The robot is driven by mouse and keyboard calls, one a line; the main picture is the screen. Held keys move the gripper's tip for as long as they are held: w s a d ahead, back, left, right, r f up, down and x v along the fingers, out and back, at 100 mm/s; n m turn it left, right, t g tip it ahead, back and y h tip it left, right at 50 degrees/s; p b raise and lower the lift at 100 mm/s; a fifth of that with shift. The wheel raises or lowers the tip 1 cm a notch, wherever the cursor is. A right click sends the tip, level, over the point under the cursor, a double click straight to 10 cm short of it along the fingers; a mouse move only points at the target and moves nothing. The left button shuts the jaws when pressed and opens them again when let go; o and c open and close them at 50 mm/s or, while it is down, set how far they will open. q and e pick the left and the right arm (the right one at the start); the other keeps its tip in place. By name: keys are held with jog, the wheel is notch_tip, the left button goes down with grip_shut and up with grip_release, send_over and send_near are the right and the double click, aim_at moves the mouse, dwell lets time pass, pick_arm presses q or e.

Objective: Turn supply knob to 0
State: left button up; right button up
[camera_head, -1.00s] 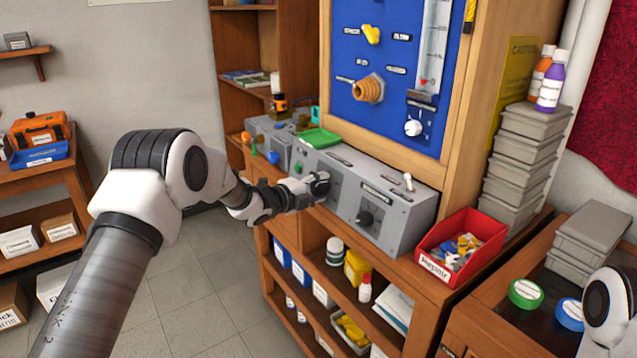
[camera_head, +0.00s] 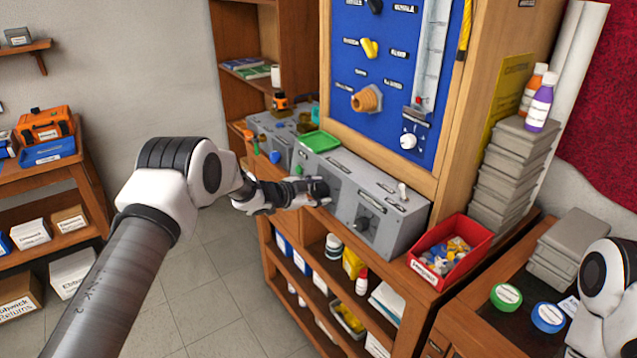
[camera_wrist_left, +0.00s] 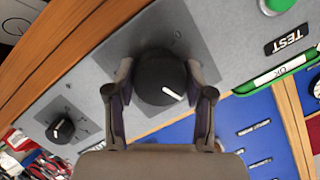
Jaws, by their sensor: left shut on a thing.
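A round black knob (camera_wrist_left: 160,78) with a white pointer line sits on the front of a grey console (camera_head: 392,235). My left gripper (camera_head: 318,190) is at the console's front face. In the left wrist view its two fingers (camera_wrist_left: 160,95) are shut on opposite sides of the knob. The pointer line slants toward the lower right of that view. The knob's name and most of its scale are hidden or unreadable, so I cannot confirm it is the supply knob. My right arm shows at the right edge, but its gripper is out of view.
A second black knob (camera_head: 367,222) is on the same console, with a small white toggle switch (camera_head: 403,190) on top. A red bin (camera_head: 450,250) of small parts stands right of it. A blue panel (camera_head: 385,70) rises behind. Open floor lies left of the bench.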

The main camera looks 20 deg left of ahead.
pick_arm(q)
jog(key=n+p, duration=0.1)
jog(key=n, duration=0.1)
jog(key=shift+a+r+n+p, duration=0.1)
jog(key=shift+r+n+p, duration=0.1)
jog(key=shift+n+p, duration=0.15)
jog(key=shift+f+n+g+p, duration=0.1)
jog(key=shift+n+g+p, duration=0.25)
jog(key=shift+n, duration=0.3)
jog(key=n+h, duration=0.1)
jog(key=n, duration=0.2)
jog(key=shift+w+f+g, duration=0.1)
jog(key=shift+f+g, duration=0.05)
jog(key=shift+g, duration=0.2)
jog(key=shift+n+h, duration=0.5)
jog(key=shift+n, duration=0.7)
jog(key=shift+f+n+g+h+b, duration=0.15)
jog(key=shift+n+g+h+b, duration=0.3)
jog(key=shift+n, duration=0.75)
jog(key=n+b, duration=0.1)
jog(key=n, duration=0.2)
jog(key=shift+n+h+b, duration=0.45)
jog(key=shift+n+b, duration=0.25)
jog(key=shift+n, duration=0.5)
pick_arm(e)
jog(key=shift+f, duration=0.15)
